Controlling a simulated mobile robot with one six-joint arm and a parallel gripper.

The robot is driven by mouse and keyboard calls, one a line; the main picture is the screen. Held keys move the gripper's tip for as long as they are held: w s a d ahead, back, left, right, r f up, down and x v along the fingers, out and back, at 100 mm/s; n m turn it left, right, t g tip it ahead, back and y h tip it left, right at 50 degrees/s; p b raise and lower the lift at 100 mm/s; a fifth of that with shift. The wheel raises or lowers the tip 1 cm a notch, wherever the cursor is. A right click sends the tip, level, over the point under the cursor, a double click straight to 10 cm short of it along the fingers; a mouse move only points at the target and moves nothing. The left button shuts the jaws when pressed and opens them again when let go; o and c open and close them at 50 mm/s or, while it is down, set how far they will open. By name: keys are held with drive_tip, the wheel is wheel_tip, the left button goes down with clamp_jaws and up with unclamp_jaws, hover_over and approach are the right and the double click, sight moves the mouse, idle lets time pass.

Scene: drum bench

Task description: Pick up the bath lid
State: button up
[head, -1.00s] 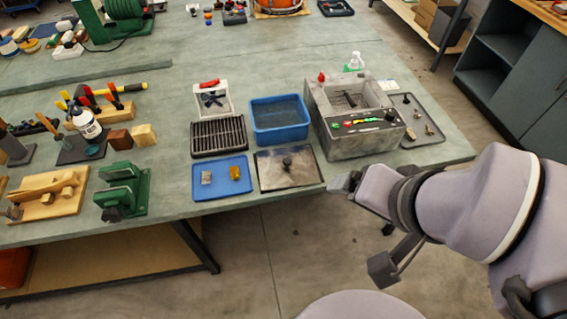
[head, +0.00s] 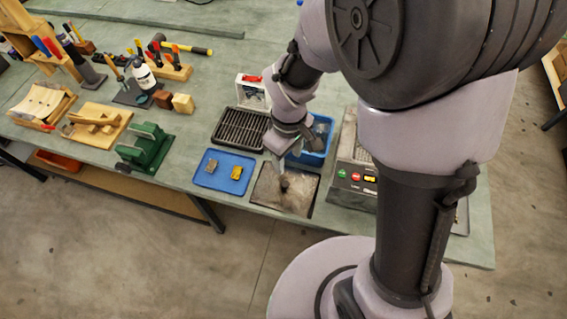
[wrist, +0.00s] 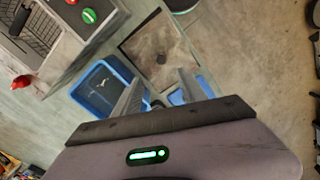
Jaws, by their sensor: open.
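The bath lid (head: 299,199) is a flat, stained metal plate with a dark round knob (head: 285,184) at its middle. It lies on the bench near the front edge, and also shows in the wrist view (wrist: 144,44) beyond my fingertips. My gripper (head: 279,164) is above the lid's back-left part, with its fingers pointing down. In the wrist view my gripper (wrist: 157,78) is open and empty, and the knob appears just ahead of the gap between the fingers. The fingers seem apart from the knob.
Left of the lid is a blue tray (head: 212,181) with two small pieces. Behind are a black rack (head: 240,128) and a blue basin (wrist: 95,78). The bath unit (head: 343,187) with buttons stands close on the right, partly hidden by my arm.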

drive_tip(key=b, duration=0.3)
hover_over(285, 183)
drive_tip(key=f, duration=0.9)
drive_tip(key=shift+d+f, duration=0.15)
drive_tip(key=shift+d, duration=0.15)
drive_tip(key=f, duration=0.1)
drive_tip(key=f+b, duration=0.1)
drive_tip(key=f, duration=0.3)
drive_tip(key=shift+a+f+b, duration=0.1)
drive_tip(key=shift+a+b, duration=0.2)
drive_tip(key=shift+b, duration=0.1)
drive_tip(key=shift+c, duration=0.2)
drive_tip(key=shift+r, duration=0.2)
clamp_jaws()
